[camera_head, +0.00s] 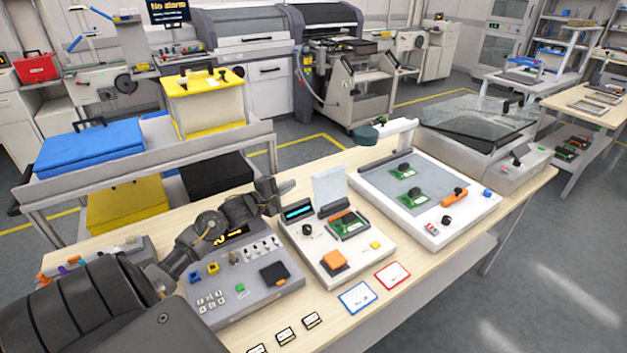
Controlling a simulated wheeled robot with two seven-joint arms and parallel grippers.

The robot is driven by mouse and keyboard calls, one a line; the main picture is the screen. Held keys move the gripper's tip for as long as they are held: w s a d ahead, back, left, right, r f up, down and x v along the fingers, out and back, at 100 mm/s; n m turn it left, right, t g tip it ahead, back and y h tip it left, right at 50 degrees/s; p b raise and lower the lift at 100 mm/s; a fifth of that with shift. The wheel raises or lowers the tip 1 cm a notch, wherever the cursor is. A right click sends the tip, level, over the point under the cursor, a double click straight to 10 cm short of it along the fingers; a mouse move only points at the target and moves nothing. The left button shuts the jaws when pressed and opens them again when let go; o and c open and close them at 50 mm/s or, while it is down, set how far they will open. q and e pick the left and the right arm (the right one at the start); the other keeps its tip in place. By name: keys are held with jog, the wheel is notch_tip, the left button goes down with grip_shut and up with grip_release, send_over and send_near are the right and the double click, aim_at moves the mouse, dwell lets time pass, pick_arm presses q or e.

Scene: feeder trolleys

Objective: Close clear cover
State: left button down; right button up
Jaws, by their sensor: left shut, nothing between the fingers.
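A small clear cover (329,185) stands upright on a white test unit (318,262), above a dark hinge bar. A green circuit board (348,225) lies flat in the unit in front of it. My left gripper (284,190) is shut and empty, just left of the clear cover and apart from it, above the back edge of the unit. My left arm comes in from the lower left, over a grey control panel. A larger see-through lid (478,117) sits on a grey box further right. My right gripper is not in view.
The grey control panel (222,310) with switches stands left of the test unit. A white tray (448,222) with green boards and an orange-handled tool (455,197) is to the right. Blue and red cards (357,297) lie in front. A trolley with blue (88,148) and yellow (203,100) bins stands behind the bench.

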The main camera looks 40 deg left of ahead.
aim_at(316, 176)
pick_arm(q)
jog(key=w, duration=1.1)
jog(key=d, duration=0.1)
jog(key=s+d+p, duration=0.2)
jog(key=d, duration=0.1)
jog(key=shift+r, duration=0.2)
jog(key=shift+s+r+p, duration=0.1)
jog(key=shift+r+p, duration=0.05)
jog(key=shift+p, duration=0.25)
